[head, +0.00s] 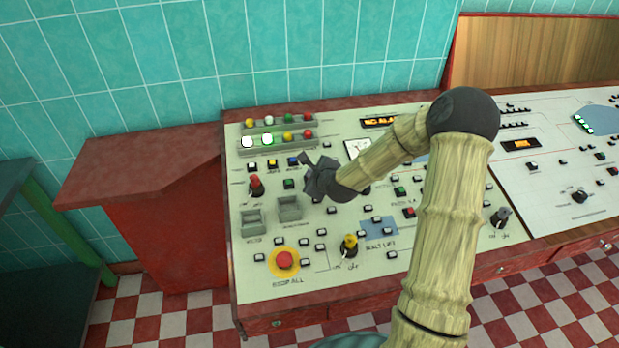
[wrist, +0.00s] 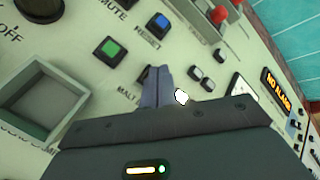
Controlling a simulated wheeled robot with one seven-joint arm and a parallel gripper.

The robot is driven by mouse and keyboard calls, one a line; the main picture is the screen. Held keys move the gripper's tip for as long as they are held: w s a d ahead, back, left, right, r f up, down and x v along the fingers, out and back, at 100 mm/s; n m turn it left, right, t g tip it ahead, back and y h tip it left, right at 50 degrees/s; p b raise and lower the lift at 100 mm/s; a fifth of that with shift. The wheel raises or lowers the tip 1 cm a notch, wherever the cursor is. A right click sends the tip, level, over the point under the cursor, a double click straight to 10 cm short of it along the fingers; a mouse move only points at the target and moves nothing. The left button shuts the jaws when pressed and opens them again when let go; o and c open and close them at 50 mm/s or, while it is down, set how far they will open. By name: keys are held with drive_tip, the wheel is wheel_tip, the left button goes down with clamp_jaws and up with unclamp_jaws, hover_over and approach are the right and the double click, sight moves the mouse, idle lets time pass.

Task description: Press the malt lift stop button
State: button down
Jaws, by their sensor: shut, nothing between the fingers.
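My gripper (head: 313,178) is over the left control panel (head: 330,270), beside a green button (head: 289,184). In the wrist view my gripper (wrist: 157,72) has its fingers together and empty. The green button (wrist: 112,48) shows there to the left of the fingertips, apart from them. A label starting "MALT" lies by this button, its rest hidden by the gripper. I cannot make out a stop button beside it; the gripper covers that part of the panel. Another label, "MALT LIFT", is under a blue patch (head: 366,228) with small buttons.
A red mushroom button (head: 285,260) on a yellow ring sits at the lower left. A yellow-handled switch (head: 349,244) and a red-handled switch (head: 256,185) stick up from the panel. A blue button (wrist: 158,23) is marked "RESET". Rows of coloured lamps (head: 287,138) line the back.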

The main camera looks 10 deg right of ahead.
drive_tip(key=shift+f, duration=0.15)
idle(0.5)
drive_tip(key=shift+s+r+p, duration=0.15)
drive_tip(key=shift+r+p, duration=0.3)
drive_tip(key=shift+r, duration=0.3)
drive_tip(key=shift+r, duration=0.1)
drive_tip(key=r+p, duration=0.1)
drive_tip(key=r, duration=0.1)
drive_tip(key=s+r+p, duration=0.1)
drive_tip(key=r+p, duration=0.1)
drive_tip(key=shift+r+p, duration=0.3)
drive_tip(key=shift+r, duration=0.05)
idle(1.4)
